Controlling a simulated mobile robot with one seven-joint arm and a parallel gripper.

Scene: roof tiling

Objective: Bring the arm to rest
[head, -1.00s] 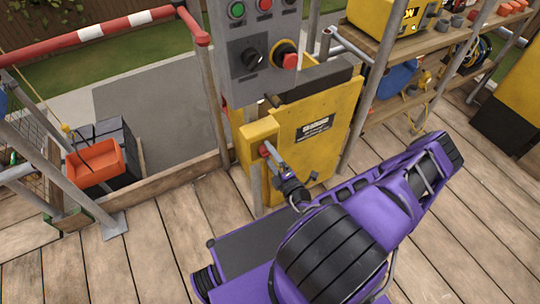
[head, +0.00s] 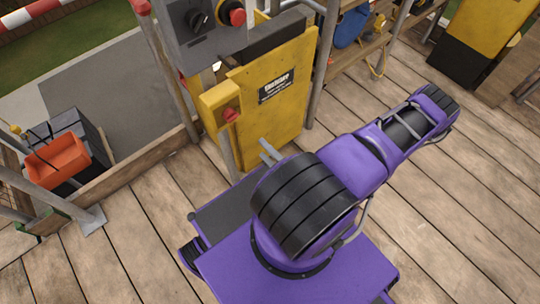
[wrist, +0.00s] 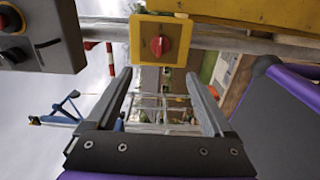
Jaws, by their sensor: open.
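My gripper (wrist: 158,78) is open and empty in the wrist view, with its two grey fingers spread wide. In the head view, its fingertips (head: 266,150) show just past my purple arm, which hides the rest of it. A yellow switch box (head: 214,99) with a red knob (head: 231,115) sits on the front of the yellow gate panel (head: 283,85). The fingertips are apart from the knob, to its lower right in the head view. In the wrist view the red knob (wrist: 159,46) is ahead, between and beyond the fingertips.
A grey control box (head: 205,38) with a red button hangs above the switch box. Metal posts (head: 170,75) and a shelf stand behind. The plank deck (head: 450,190) is clear at right.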

